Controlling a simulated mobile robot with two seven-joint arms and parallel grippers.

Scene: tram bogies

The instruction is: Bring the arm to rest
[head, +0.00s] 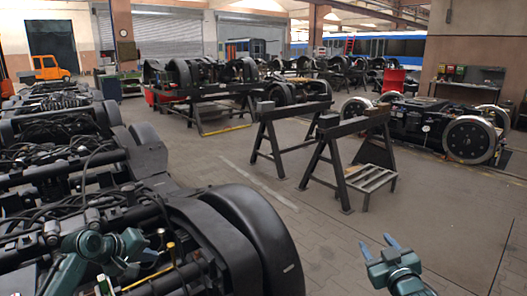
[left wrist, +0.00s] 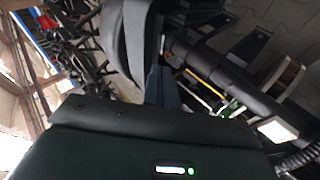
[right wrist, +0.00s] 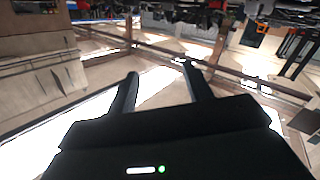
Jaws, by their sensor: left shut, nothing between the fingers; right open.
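My left gripper (head: 150,256) is low at the left in the head view, in front of the near black bogie (head: 240,225). Its two fingers lie together with nothing between them, as the left wrist view (left wrist: 162,75) also shows. I cannot tell whether it touches the bogie. My right gripper (head: 377,244) is at the bottom right of the head view, above the paved floor. Its fingers stand apart and are empty, which the right wrist view (right wrist: 158,72) confirms. Most of my right arm is outside the head view.
Dark trestles (head: 335,128) stand mid-floor, with a small step stool (head: 370,178) beside them. A bogie with bright wheels (head: 469,140) is at the right. More bogies stand behind. The paved floor (head: 330,235) is clear between the near bogie and my right gripper.

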